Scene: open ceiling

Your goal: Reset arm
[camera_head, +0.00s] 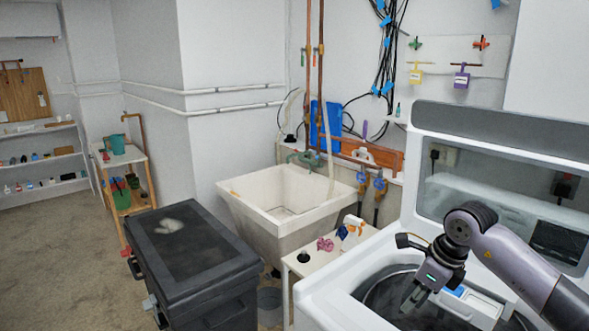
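My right gripper (412,298) points down over the open top of a white washing machine (325,297) at the lower right. The arm comes in from the right edge. Its fingers are small and dark against the dark drum opening (445,318), so I cannot tell whether they are open or shut. I see nothing clearly held in them. My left gripper is not in view.
The machine's raised glass lid (500,180) stands behind my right arm. A white utility sink (255,205), a small white table (318,267) with a spray bottle (352,228), and a black chest (185,262) stand to the left. Open carpet (50,260) lies far left.

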